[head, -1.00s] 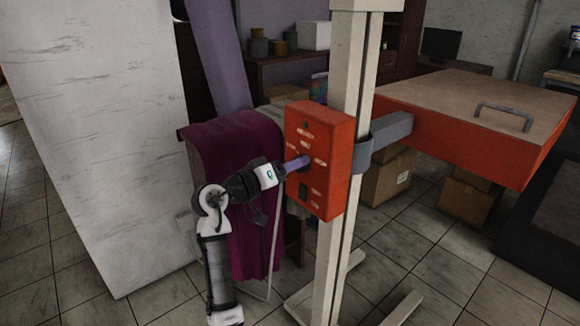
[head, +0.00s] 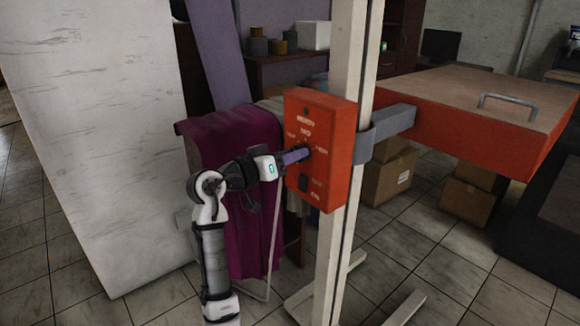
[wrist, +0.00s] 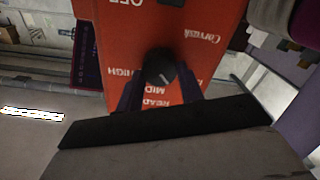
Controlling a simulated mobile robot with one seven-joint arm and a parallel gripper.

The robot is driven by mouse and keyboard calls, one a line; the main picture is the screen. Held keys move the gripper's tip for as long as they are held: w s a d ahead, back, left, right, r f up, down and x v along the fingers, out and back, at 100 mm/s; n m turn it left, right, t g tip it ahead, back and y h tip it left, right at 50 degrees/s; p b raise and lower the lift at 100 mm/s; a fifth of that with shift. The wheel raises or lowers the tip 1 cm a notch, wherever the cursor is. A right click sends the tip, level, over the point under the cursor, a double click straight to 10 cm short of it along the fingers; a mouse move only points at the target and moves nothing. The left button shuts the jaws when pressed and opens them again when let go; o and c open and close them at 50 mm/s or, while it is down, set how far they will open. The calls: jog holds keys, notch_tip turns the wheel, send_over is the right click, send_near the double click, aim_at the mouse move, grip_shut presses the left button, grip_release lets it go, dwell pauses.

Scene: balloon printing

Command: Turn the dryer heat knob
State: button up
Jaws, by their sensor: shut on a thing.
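The dryer control box is red-orange (head: 335,165) and is fixed to a pale upright post. Its dark round heat knob (wrist: 159,66) shows in the wrist view, with a short light mark on its face and the printed words HIGH and MID close by. My gripper (head: 304,152) reaches the front of the box from the left. In the wrist view, its two purple fingers (wrist: 160,80) stand on either side of the knob and are shut on it. In the head view the fingers mostly hide the knob.
The pale post (head: 347,70) stands right behind the box. A grey bracket (head: 390,132) leads to the large orange dryer head (head: 470,120) at right. A purple cloth (head: 225,140) hangs close behind my arm. Cardboard boxes (head: 388,180) sit on the floor behind.

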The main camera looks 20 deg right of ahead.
jog(key=shift+s+f+m+b, duration=0.1)
jog(key=shift+m+b, duration=4.1)
jog(key=o, duration=1)
jog(key=b+v, duration=0.1)
jog(key=v, duration=1.3)
jog(key=shift+d, duration=0.1)
